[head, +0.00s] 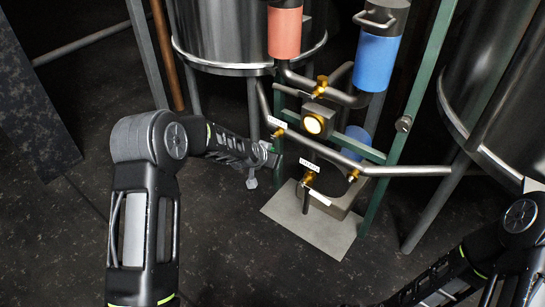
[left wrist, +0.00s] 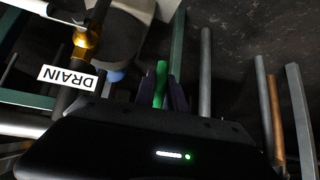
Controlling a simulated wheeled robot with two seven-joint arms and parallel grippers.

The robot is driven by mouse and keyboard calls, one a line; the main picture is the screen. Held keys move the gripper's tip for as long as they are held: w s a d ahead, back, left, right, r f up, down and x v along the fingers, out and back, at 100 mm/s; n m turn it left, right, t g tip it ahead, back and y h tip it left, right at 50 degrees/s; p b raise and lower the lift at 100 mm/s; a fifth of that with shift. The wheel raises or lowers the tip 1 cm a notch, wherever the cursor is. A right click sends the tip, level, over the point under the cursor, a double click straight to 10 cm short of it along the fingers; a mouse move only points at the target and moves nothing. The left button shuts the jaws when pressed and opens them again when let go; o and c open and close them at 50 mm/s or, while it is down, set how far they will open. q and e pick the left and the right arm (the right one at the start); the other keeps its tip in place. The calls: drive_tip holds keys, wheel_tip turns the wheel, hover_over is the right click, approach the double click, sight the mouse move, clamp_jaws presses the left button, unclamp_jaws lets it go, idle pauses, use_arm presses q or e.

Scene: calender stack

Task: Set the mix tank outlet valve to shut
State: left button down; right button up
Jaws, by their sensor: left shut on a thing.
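My left gripper (head: 272,155) reaches in from the left beside the pipework. In the left wrist view its dark fingers (left wrist: 164,92) are shut around a green handle (left wrist: 160,75). In the head view the handle is mostly hidden by the gripper. A brass valve (head: 279,132) with a small white label (head: 277,122) is just above the gripper; the label is too small to read. Which valve the green handle belongs to is hidden. The left wrist view also shows a brass valve (left wrist: 86,38) with a white DRAIN label (left wrist: 68,77), apart from the fingers. My right gripper is out of view.
A steel tank (head: 240,35) stands behind. Red (head: 285,33) and blue (head: 374,62) cylinders hang above the pipes. A green frame (head: 405,115) and a long pipe (head: 410,171) bound the right side. A lower labelled valve (head: 309,177) sits over a floor plate (head: 295,228). Floor in front is clear.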

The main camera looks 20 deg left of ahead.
use_arm(q)
drive_tip(key=shift+a, duration=0.15)
drive_tip(key=c, duration=1.4)
unclamp_jaws()
drive_tip(key=p+v, duration=0.2)
drive_tip(key=v, duration=0.5)
drive_tip(key=shift+s+r+p, duration=0.2)
drive_tip(key=shift+s+p, duration=0.1)
